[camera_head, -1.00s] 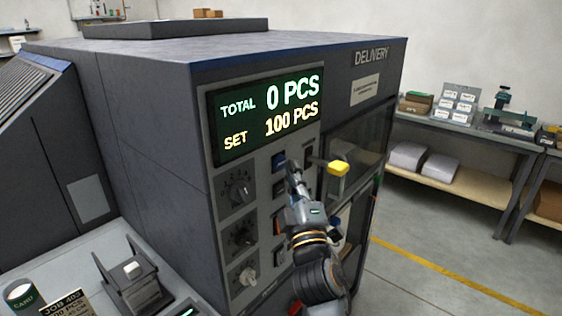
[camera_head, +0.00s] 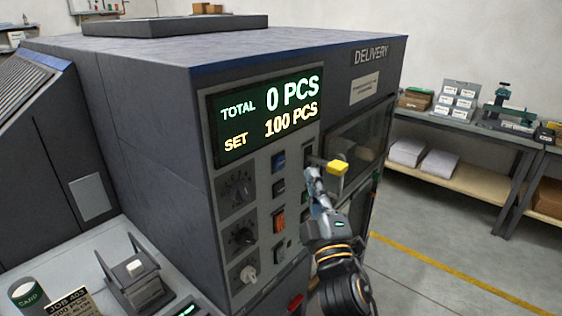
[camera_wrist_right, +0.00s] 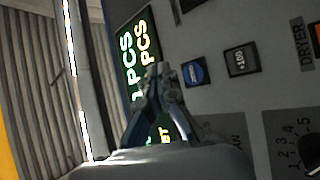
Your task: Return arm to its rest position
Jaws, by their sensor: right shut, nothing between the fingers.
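My right gripper (camera_head: 313,172) is shut and empty in front of the machine's control panel (camera_head: 262,187), just below and left of a yellow-topped lever (camera_head: 338,167). In the right wrist view the closed fingers (camera_wrist_right: 160,75) point at the panel, apart from a round blue button (camera_wrist_right: 193,73) and a "+100" button (camera_wrist_right: 240,60). The display (camera_head: 265,117) reads TOTAL 0 PCS and SET 100 PCS. I cannot tell whether the gripper touches the lever. My left gripper is not in view.
The grey machine (camera_head: 140,130) fills the left and middle. A bench (camera_head: 470,125) with boxes stands at the right. The floor (camera_head: 450,230) by the yellow line is clear.

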